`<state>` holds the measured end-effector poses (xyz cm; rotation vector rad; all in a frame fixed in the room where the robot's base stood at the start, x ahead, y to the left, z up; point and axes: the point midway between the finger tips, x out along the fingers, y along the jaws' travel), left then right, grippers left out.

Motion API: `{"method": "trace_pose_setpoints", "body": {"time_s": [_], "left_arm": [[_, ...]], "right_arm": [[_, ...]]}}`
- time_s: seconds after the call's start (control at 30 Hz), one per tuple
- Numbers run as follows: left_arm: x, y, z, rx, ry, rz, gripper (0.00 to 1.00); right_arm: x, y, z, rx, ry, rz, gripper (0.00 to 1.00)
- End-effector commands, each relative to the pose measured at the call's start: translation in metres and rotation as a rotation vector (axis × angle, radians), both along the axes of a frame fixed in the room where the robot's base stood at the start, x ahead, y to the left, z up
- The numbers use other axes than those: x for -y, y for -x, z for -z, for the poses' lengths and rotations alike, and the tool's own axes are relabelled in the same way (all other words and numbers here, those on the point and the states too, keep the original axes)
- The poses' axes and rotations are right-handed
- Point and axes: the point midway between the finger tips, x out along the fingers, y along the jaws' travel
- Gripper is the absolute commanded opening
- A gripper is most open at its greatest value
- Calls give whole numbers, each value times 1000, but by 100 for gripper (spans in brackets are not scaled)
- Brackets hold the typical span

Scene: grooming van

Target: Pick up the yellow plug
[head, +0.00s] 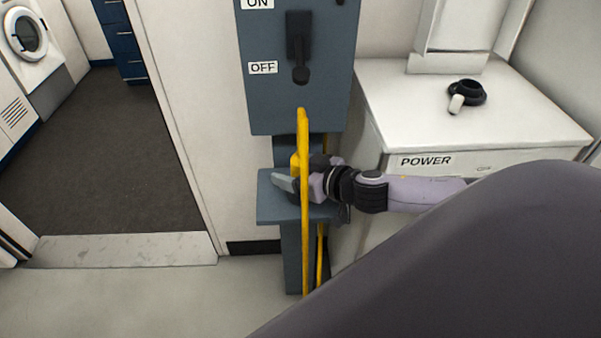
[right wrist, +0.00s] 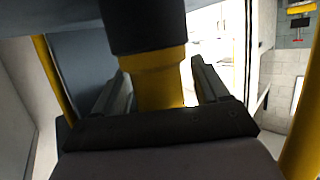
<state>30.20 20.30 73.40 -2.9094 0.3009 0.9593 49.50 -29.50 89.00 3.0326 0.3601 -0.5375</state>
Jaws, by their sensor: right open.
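The yellow plug (head: 295,163) is at the small blue-grey shelf below the switch box, partly hidden by my right gripper and a yellow cable. In the right wrist view the plug (right wrist: 160,84) has a thick yellow body and a wide black part (right wrist: 145,25) at its far end. My right gripper (head: 292,180) is open at the plug, its arm coming in from the right. In the wrist view its two fingers (right wrist: 163,88) stand on either side of the yellow body. I cannot tell whether they touch it. My left gripper is not in view.
The yellow cable (head: 305,230) hangs in front of the shelf (head: 270,207). The blue-grey switch box (head: 270,100), with its black lever by OFF, is just above. A white cabinet (head: 400,105) marked POWER stands to the right. The doorway floor at left is clear.

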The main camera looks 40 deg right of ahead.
Motion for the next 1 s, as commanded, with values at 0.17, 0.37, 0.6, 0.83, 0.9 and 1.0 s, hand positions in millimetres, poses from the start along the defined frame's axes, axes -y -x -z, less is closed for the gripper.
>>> {"method": "trace_pose_setpoints", "body": {"time_s": [0.17, 0.37, 0.6, 0.83, 0.9, 1.0], "left_arm": [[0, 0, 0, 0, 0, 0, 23], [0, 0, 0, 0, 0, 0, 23], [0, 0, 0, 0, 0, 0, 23], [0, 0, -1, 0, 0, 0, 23], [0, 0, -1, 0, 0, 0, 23], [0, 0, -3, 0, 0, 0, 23]], "right_arm": [[0, 0, 1, -1, 0, 0, 74], [0, 0, 0, 0, 0, 0, 28], [0, -1, -1, 2, 0, 0, 8], [1, -1, -6, 3, 1, 1, 8], [1, -1, -12, 4, 1, 0, 8], [0, -1, -23, 5, 1, -1, 8]]}}
